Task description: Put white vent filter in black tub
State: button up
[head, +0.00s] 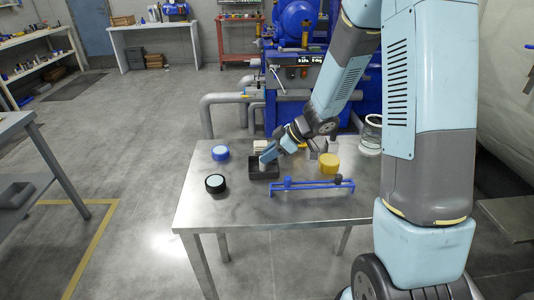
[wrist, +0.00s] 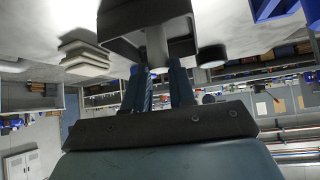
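The black tub (head: 264,174) stands on the metal table. It also shows, dark and open, at the top of the wrist view (wrist: 119,46). My gripper (head: 267,156) points down at the tub from the right. In the wrist view, a pale grey-white cylinder, seemingly the white vent filter (wrist: 156,48), stands between the fingertips of my gripper (wrist: 160,75), which appear to touch both its sides. The filter's far end lies within the tub's outline; whether it rests on the tub's floor I cannot tell.
On the table, a blue round piece (head: 220,153) and a black round piece with a pale top (head: 215,183) stand left. Pale stacked blocks (head: 260,146) lie behind the tub.

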jog(key=o, duration=0.5)
jog(key=shift+r, duration=0.1)
